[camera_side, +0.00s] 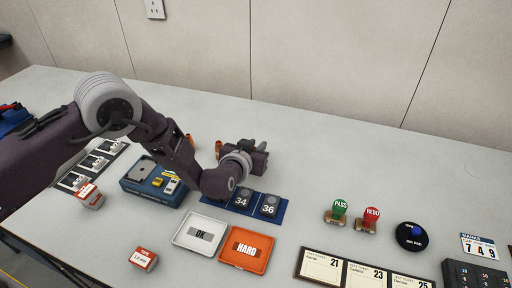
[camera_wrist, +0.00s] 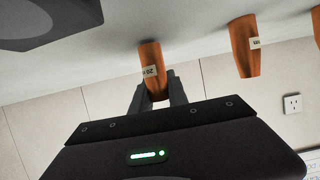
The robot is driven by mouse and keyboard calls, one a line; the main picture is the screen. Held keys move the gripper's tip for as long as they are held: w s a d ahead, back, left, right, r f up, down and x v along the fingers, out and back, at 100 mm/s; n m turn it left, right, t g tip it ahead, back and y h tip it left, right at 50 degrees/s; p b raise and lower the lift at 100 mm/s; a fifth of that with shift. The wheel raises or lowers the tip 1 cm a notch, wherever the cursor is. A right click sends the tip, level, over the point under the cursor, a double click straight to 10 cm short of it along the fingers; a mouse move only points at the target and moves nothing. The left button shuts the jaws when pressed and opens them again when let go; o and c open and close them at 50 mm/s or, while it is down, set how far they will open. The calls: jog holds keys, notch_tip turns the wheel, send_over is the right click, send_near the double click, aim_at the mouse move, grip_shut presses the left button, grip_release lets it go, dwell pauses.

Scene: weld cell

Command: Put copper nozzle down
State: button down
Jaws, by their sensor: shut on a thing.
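My gripper (camera_wrist: 156,92) is shut on a copper nozzle (camera_wrist: 151,68) in the wrist view, one finger on each side of it. The nozzle has a pale label, partly readable as "20". Its far end is close to the grey table top; I cannot tell if it touches. A second copper nozzle (camera_wrist: 243,45) with a label stands apart to the right. In the side view my gripper (camera_side: 258,160) is low over the back of the table, and the held nozzle is hidden there.
Copper pieces (camera_side: 218,148) stand left of my gripper. In front are a blue holder (camera_side: 283,213) marked 34 and 36, a white OK tray (camera_side: 180,238), an orange tray (camera_side: 235,262) and a blue box (camera_side: 140,190). Stamps (camera_side: 339,208) stand right. The table behind is clear.

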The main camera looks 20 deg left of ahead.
jog(key=shift+f, duration=0.15)
jog(key=shift+f, duration=0.1)
jog(key=c, duration=1.3)
grip_release()
jog(key=shift+s+r, duration=0.1)
jog(key=shift+r, duration=0.15)
jog(key=v, duration=1.1)
jog(key=shift+s+r, duration=0.15)
jog(key=shift+s, duration=0.2)
jog(key=shift+r, duration=0.1)
